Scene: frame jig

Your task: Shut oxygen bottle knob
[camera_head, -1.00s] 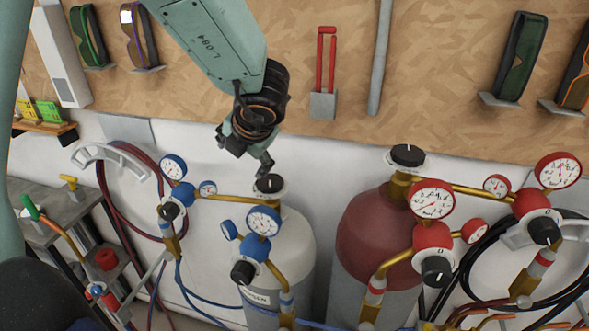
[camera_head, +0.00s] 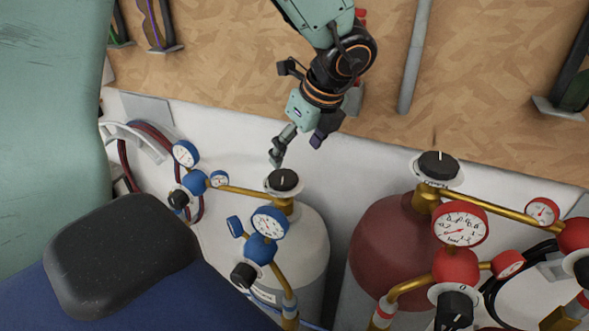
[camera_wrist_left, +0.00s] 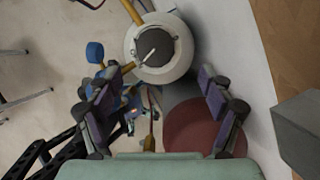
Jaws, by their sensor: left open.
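The oxygen bottle (camera_head: 312,240) is the pale cylinder with blue gauges (camera_head: 268,222). Its black top knob (camera_head: 284,181) has a white pointer line and sits on a round white dial plate. My left gripper (camera_head: 298,148) is open and empty, just above and behind the knob, pointing down with its fingers apart. In the left wrist view the knob (camera_wrist_left: 153,46) lies ahead of the open fingers (camera_wrist_left: 150,88), towards the top of the picture, with its white line slanted. The fingers do not touch it. My right gripper is not in view.
A dark red bottle (camera_head: 388,245) with its own black knob (camera_head: 438,166) and red gauges (camera_head: 460,222) stands to the right. Brass pipes link the valves. The wooden wall panel (camera_head: 480,90) is close behind the bottles.

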